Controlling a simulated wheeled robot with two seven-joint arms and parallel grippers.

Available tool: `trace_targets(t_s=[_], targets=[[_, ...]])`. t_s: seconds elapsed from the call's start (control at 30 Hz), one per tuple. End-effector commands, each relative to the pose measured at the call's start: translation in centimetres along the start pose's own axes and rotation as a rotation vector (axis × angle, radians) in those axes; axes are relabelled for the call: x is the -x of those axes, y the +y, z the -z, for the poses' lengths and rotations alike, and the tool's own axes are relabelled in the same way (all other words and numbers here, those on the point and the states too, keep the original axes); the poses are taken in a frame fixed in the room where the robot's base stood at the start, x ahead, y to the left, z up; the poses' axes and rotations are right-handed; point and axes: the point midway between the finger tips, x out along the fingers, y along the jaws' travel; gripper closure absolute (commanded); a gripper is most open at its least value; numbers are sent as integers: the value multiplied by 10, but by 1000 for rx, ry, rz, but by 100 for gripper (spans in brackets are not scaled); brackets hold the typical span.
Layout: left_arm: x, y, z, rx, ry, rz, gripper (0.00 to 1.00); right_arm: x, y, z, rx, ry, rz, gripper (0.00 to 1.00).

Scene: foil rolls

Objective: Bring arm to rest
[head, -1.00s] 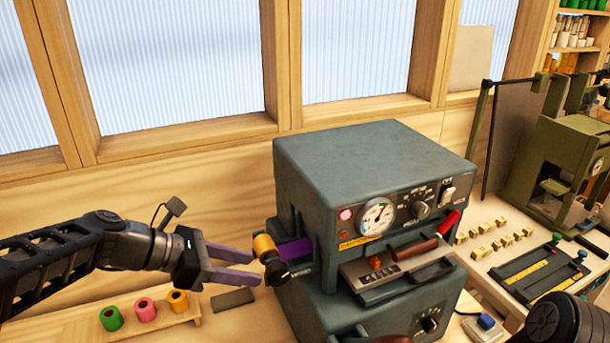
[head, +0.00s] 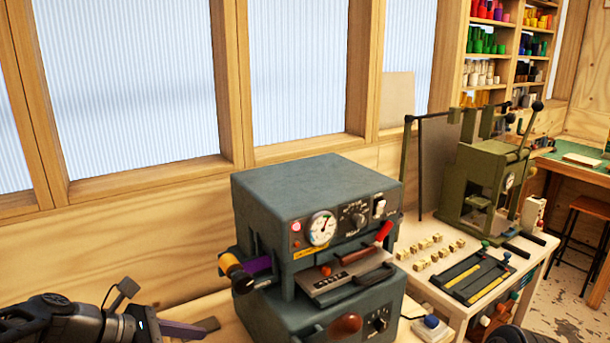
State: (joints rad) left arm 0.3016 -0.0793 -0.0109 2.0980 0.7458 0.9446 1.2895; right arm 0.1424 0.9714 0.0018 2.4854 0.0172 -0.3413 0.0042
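My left gripper (head: 184,331) is at the lower left of the head view, below and to the left of the yellow-orange foil roll (head: 230,262) and apart from it. One purple finger shows; the other is cut off by the bottom edge, so its opening is unclear. The roll sits on the left side of the grey stamping machine (head: 310,184), with a purple foil band (head: 257,265) running into the machine. A dark part of my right arm shows at the bottom edge, but its gripper is out of view.
A light table (head: 440,300) to the right holds small brass-coloured blocks (head: 432,245), a dark tray (head: 478,275) and a green press (head: 485,180). A blue-buttoned device (head: 431,322) is near its front. Shelves of coloured rolls (head: 487,42) and a stool (head: 585,215) are farther right.

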Motion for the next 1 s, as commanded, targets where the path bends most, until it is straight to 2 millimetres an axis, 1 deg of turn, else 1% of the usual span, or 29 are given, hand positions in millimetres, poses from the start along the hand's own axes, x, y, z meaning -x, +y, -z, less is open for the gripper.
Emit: trace_targets(t_s=[0.03, 0.17, 0.27, 0.37, 0.47, 0.57, 0.6, 0.67, 0.7, 0.77, 0.8, 0.87, 0.9, 1.0], targets=[[-8, -1, 8, -12, 15, 7, 56, -1, 0, 1, 0, 2, 0, 34], [-27, -2, 30, -58, 62, 18, 56, -2, 0, 1, 0, 2, 1, 34], [-46, -6, 53, -110, 111, 35, 56, -4, 1, 0, 1, 1, 1, 34], [-70, -12, 82, -184, 170, 61, 56, -6, 1, 0, 1, 2, 2, 34], [-97, -22, 117, -285, 238, 101, 56, -8, 2, 1, 2, 3, 3, 34], [-130, -42, 164, -437, 318, 169, 56, -12, 3, 1, 2, 4, 3, 34], [-146, -54, 186, -519, 352, 209, 56, -13, 3, 1, 2, 5, 4, 34], [-170, -77, 224, -674, 397, 285, 56, -16, 4, 1, 3, 6, 5, 34], [-186, -95, 248, -792, 420, 341, 56, -18, 4, 2, 3, 6, 5, 34], [-206, -124, 281, -984, 433, 429, 56, -21, 5, 2, 4, 7, 6, 34], [-218, -145, 300, -1113, 428, 486, 56, -23, 5, 2, 4, 8, 7, 34], [-233, -175, 323, -1300, 402, 561, 56, -25, 6, 2, 5, 9, 8, 34], [-240, -193, 334, -1411, 377, 600, 56, -26, 6, 2, 5, 9, 9, 34], [-252, -228, 351, -1623, 309, 662, 56, -28, 6, 2, 6, 10, 10, 34]])
